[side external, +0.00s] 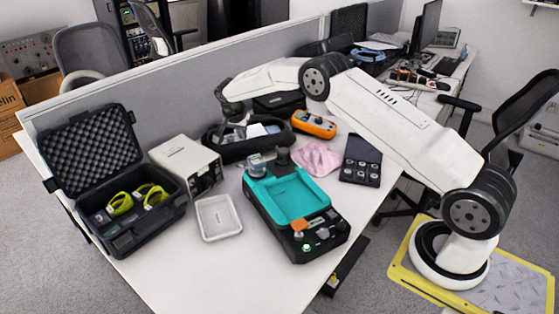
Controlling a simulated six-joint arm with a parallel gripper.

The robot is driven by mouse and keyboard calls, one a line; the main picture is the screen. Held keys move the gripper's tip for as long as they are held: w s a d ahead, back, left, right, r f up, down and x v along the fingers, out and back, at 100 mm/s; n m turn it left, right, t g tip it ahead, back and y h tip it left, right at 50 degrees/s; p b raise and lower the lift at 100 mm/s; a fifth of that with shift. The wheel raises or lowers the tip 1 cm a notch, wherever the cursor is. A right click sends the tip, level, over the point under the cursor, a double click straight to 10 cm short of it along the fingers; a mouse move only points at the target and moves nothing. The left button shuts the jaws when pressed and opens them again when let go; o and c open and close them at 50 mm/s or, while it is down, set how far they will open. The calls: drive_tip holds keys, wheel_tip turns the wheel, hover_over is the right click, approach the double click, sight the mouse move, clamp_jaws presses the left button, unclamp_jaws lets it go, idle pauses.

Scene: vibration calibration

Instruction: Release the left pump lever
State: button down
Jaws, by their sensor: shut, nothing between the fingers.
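A teal-and-black device (290,200) stands on the table in the middle of the side external view, and it seems to be the pump unit. An orange part (299,226) sits at its front end near small knobs. A round grey-metal part (257,165) and a black part (282,157) stand at its back end. I cannot tell which part is the left pump lever, or its position. My gripper (238,132) is shut and empty. It points down at or over the black oval tray, behind the device and apart from it. Its fingertips are small and hard to make out.
An open black case (90,160) with yellow-green items, a light grey box (185,163) and a white tray (218,217) stand left of the device. The black oval tray (213,146), an orange-and-blue tool (314,124), pink cloth (318,159) and dark weight case (361,160) lie behind and right. The front table is clear.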

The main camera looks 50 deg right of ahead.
sight(240, 165)
drive_tip(key=shift+w+d+f, duration=0.1)
drive_tip(key=shift+d+f, duration=0.05)
drive_tip(key=shift+f, duration=0.05)
drive_tip(key=shift+f, duration=0.1)
drive_tip(key=shift+s+x, duration=0.5)
drive_tip(key=shift+x, duration=4.4)
drive_tip(key=shift+s+a, duration=0.1)
drive_tip(key=shift+a, duration=1.75)
drive_tip(key=shift+a+n, duration=0.45)
drive_tip(key=shift+n, duration=0.15)
drive_tip(key=shift+s+a+n+t+y, duration=0.15)
drive_tip(key=shift+a+n+t, duration=0.2)
drive_tip(key=shift+n, duration=0.45)
drive_tip(key=shift+s+a+n+t+y, duration=0.2)
drive_tip(key=shift+a+n, duration=0.25)
drive_tip(key=shift+n, duration=0.35)
drive_tip(key=shift+a, duration=0.25)
drive_tip(key=shift+s, duration=0.1)
